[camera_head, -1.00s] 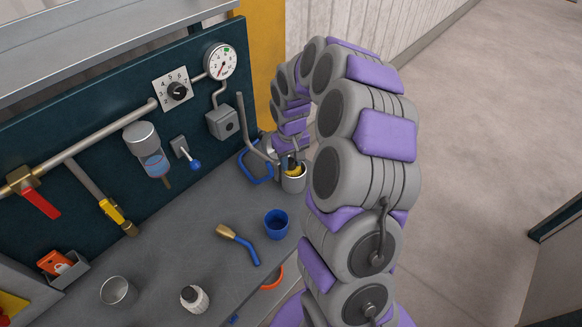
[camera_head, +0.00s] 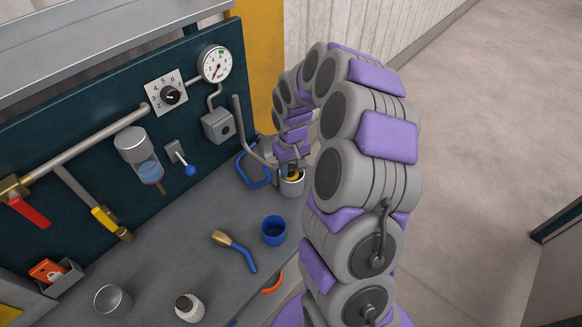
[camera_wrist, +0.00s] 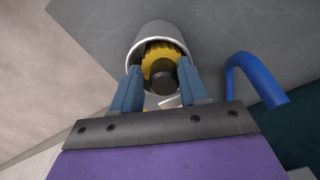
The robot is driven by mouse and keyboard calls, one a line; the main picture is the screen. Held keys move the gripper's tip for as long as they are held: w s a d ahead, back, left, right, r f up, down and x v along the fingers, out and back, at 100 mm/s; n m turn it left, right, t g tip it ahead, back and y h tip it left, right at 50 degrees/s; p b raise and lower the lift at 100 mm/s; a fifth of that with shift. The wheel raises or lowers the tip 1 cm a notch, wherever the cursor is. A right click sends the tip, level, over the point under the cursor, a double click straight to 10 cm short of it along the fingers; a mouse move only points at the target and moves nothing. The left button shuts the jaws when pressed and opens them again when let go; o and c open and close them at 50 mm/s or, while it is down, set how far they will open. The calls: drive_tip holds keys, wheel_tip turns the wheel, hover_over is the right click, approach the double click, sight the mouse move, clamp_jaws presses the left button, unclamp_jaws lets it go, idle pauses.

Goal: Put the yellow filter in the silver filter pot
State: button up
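The yellow filter (camera_wrist: 165,54) sits inside the silver filter pot (camera_wrist: 152,27) in the wrist view, with its dark round knob facing me. In the head view the filter (camera_head: 293,178) shows as a little yellow at the mouth of the pot (camera_head: 292,188), which stands upright on the bench. My gripper (camera_wrist: 159,68) is at the pot mouth, one blue finger on each side of the knob. The fingers look apart, with a visible gap beside the knob. The filter's lower part is hidden in the pot.
A blue bent handle (camera_wrist: 256,78) is close right of the pot in the wrist view. On the bench are a blue cup (camera_head: 273,231), a brush with a blue handle (camera_head: 236,250), a metal cup (camera_head: 112,299) and a ridged white knob (camera_head: 189,307). A panel with gauges stands behind.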

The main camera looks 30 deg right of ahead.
wheel_tip(320, 180, up, 11)
drive_tip(key=p, duration=0.2)
drive_tip(key=s+a+r, duration=0.5)
drive_tip(key=s+a, duration=0.1)
drive_tip(key=s+a+r, duration=0.1)
drive_tip(key=s+a, duration=0.3)
drive_tip(key=s, duration=0.9)
drive_tip(key=s+a+r+g, duration=0.1)
drive_tip(key=s+a, duration=0.2)
drive_tip(key=s, duration=1)
drive_tip(key=shift+a+g, duration=0.3)
drive_tip(key=shift+a, duration=0.1)
drive_tip(key=shift+f, duration=0.1)
